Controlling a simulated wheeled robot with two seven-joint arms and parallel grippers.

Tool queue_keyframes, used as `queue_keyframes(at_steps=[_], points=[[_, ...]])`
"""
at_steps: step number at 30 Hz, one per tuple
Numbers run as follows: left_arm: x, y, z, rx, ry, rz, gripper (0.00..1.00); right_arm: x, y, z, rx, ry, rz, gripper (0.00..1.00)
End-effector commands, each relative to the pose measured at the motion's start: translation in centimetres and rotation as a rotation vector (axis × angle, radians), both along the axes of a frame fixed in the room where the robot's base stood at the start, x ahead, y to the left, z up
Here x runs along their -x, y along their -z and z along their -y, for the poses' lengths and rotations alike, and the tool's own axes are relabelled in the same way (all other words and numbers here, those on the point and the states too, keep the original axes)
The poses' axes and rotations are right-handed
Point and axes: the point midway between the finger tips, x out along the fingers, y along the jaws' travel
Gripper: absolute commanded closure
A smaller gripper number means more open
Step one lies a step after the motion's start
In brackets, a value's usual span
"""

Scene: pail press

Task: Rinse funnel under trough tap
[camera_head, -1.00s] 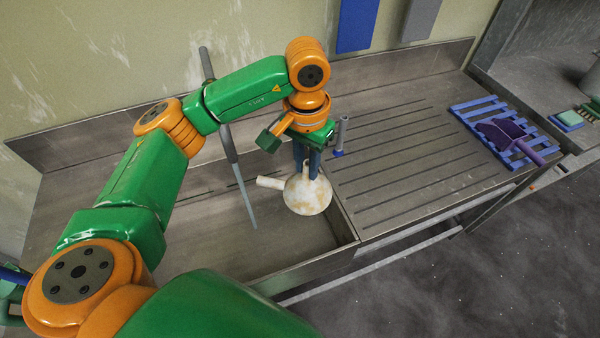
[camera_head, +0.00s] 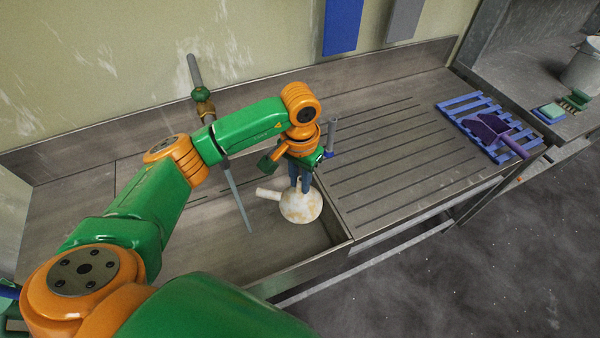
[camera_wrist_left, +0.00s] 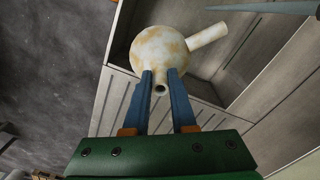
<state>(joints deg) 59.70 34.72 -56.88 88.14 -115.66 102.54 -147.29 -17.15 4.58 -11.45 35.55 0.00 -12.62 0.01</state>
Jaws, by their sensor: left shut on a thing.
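A white funnel (camera_head: 300,207) with yellow-brown stains and a stubby side handle (camera_head: 268,194) is in my left gripper (camera_head: 303,187), over the right end of the steel trough (camera_head: 335,255). In the left wrist view, the blue fingers (camera_wrist_left: 165,88) are shut on the funnel (camera_wrist_left: 158,50) at its narrow spout, and its side handle points up right. The trough tap (camera_head: 203,98), a grey pipe with a brass and green valve, stands left of the funnel. A pale tapered streak (camera_head: 239,202), seemingly water, hangs below it, apart from the funnel. My right gripper is out of view.
A ribbed steel drainboard (camera_head: 400,150) right of the trough is mostly clear. A blue slatted rack (camera_head: 462,105) with a purple scoop (camera_head: 490,128) lies at its far right. A sponge (camera_head: 551,112) and a pot (camera_head: 585,66) stand on another counter.

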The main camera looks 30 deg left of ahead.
Motion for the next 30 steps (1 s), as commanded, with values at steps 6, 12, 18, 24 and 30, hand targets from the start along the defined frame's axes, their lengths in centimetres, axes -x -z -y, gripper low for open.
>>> queue_keyframes(at_steps=[6, 12, 18, 24, 30], points=[[0.1, 3.6, 0.0, 0.001, 0.0, -0.002, 1.0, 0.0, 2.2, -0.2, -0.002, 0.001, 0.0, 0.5], [0.0, 6.4, 0.0, 0.001, 0.001, -0.001, 1.0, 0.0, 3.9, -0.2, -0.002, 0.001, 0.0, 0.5], [0.1, 9.2, 0.0, 0.0, -0.001, -0.002, 1.0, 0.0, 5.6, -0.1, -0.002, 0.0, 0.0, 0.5], [0.1, 12.0, 0.0, 0.002, -0.001, -0.002, 1.0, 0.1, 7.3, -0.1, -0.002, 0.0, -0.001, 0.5], [0.6, 11.6, -2.8, -0.003, -0.003, 0.001, 1.0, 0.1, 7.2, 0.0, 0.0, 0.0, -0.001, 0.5]])
